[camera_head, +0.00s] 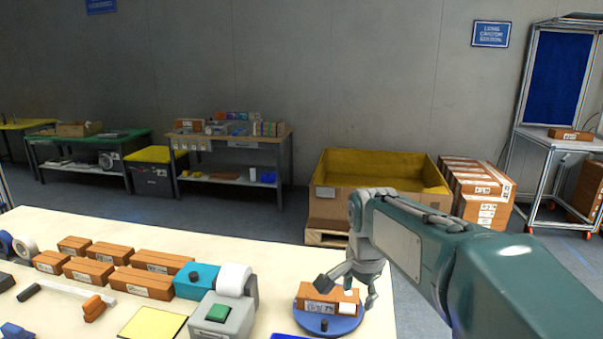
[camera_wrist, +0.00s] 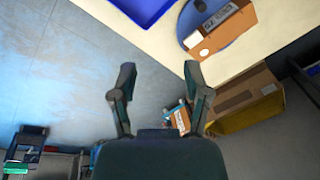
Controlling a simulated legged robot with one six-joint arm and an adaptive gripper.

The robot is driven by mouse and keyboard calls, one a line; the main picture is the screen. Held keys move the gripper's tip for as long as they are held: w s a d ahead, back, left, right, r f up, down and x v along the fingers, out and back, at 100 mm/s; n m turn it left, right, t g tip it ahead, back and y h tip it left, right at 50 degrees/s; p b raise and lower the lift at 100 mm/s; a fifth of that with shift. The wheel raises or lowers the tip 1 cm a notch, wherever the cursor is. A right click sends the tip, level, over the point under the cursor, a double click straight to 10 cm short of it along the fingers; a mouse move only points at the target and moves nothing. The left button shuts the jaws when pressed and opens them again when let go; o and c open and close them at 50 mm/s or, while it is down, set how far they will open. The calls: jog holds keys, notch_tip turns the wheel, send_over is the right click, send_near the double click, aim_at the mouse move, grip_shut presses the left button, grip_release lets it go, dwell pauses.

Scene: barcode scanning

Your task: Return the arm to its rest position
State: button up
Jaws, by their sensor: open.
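My arm (camera_head: 410,232) reaches in from the right in the head view, and my gripper (camera_head: 346,286) points down at the right end of the table. In the wrist view my gripper (camera_wrist: 158,82) has its two fingers spread with nothing between them. A brown box (camera_head: 322,300) with a barcode label rests on a round blue stand (camera_head: 345,325). In the wrist view the box (camera_wrist: 222,26) and the blue stand (camera_wrist: 190,20) lie beyond the fingertips, apart from them. In the head view the gripper overlaps the box in the picture.
The cream table (camera_head: 275,262) holds several brown boxes (camera_head: 140,282), a teal label printer (camera_head: 197,282), a grey unit with a green button (camera_head: 218,314) and a yellow pad (camera_head: 153,323). A large yellow-lined crate (camera_head: 378,165) stands on the floor behind. Floor is free beside the table.

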jog(key=s+d+f+n+t, duration=0.1)
jog(key=s+n, duration=0.4)
jog(key=s, duration=0.5)
jog(key=s+d+f+n+t, duration=0.1)
jog(key=s+n, duration=0.4)
jog(key=s, duration=0.6)
jog(key=d+t, duration=0.1)
jog(key=d, duration=0.1)
jog(key=shift+d, duration=0.4)
